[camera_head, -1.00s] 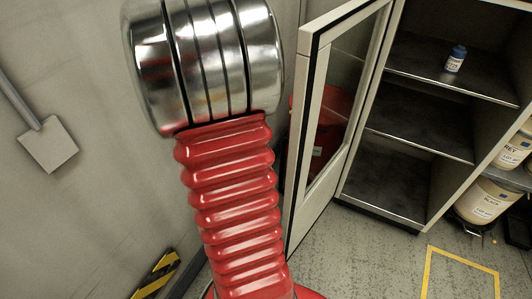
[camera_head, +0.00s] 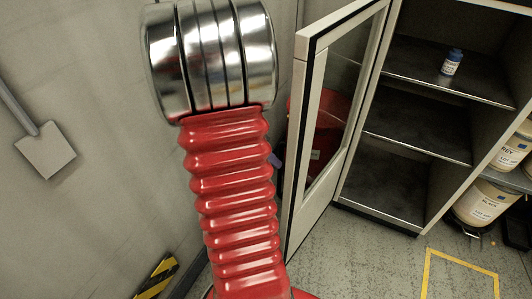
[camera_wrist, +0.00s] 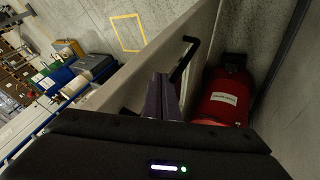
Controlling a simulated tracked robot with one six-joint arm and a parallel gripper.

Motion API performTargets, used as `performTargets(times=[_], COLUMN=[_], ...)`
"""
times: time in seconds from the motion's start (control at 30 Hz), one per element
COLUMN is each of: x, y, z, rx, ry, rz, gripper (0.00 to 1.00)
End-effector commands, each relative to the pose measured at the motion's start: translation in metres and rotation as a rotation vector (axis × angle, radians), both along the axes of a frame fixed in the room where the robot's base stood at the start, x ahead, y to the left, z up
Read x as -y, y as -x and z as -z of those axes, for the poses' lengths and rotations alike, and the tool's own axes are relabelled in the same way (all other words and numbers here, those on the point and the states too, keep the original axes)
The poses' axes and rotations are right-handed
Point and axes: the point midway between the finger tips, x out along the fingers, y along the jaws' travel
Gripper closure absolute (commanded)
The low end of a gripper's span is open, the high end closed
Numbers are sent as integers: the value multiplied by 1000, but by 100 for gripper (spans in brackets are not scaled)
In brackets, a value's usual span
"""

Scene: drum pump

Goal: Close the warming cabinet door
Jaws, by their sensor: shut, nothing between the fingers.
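The warming cabinet (camera_head: 385,150) stands at right with its interior shelves exposed. Its glazed, pale-framed door (camera_head: 298,150) stands wide open, swung out to the left. In the wrist view the door (camera_wrist: 118,88) runs diagonally, with a black bar handle (camera_wrist: 188,52) on its outer face. My gripper (camera_wrist: 163,88) shows as dark, shut fingers, empty, beside this outer face and near the handle. I cannot tell whether they touch the door. In the head view my red bellows arm hides most of the gripper.
A red drum (camera_wrist: 222,98) stands behind the open door near the wall. A small blue-capped bottle (camera_head: 452,62) is on the upper shelf. Labelled tubs (camera_head: 485,203) stand right of the cabinet. Floor with a yellow outline (camera_head: 461,262) is clear in front.

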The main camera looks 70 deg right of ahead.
Motion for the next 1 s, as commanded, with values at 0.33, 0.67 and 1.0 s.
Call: performTargets(times=[0.33,0.67,1.0], x=[9,13,7], y=[21,23,21], z=[30,32,31], rx=[0,0,0], ry=[-1,-1,-1], rz=[0,3,-9], gripper=[100,100,100])
